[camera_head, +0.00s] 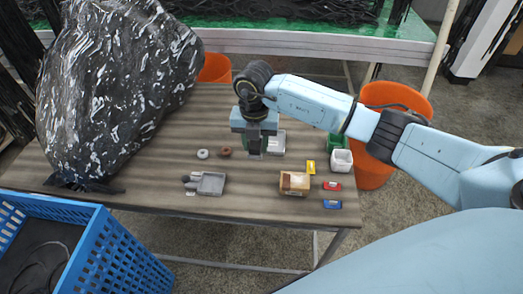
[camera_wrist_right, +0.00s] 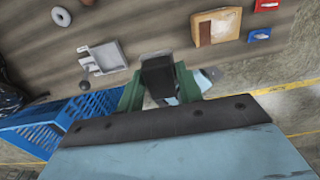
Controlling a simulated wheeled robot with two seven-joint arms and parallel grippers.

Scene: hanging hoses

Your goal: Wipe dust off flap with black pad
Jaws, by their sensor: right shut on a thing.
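My right gripper (camera_head: 254,143) is above the middle of the wooden table, pointing down. Its green fingers are shut on a dark block, which I take for the black pad (camera_wrist_right: 158,77). The pad is in the air, apart from the things on the table. A tan box (camera_head: 294,183) with a brown patch stands near the table's front edge, to the right of and nearer than the gripper. It also shows in the right wrist view (camera_wrist_right: 216,27). I cannot tell whether its face is the flap, and no dust can be made out. My left gripper is out of view.
A grey tray (camera_head: 211,184) lies at the front left. Several small blocks and a white container (camera_head: 341,160) are on the right. A large black wrapped bundle (camera_head: 115,90) covers the table's left side. A blue crate (camera_head: 118,257) stands in front.

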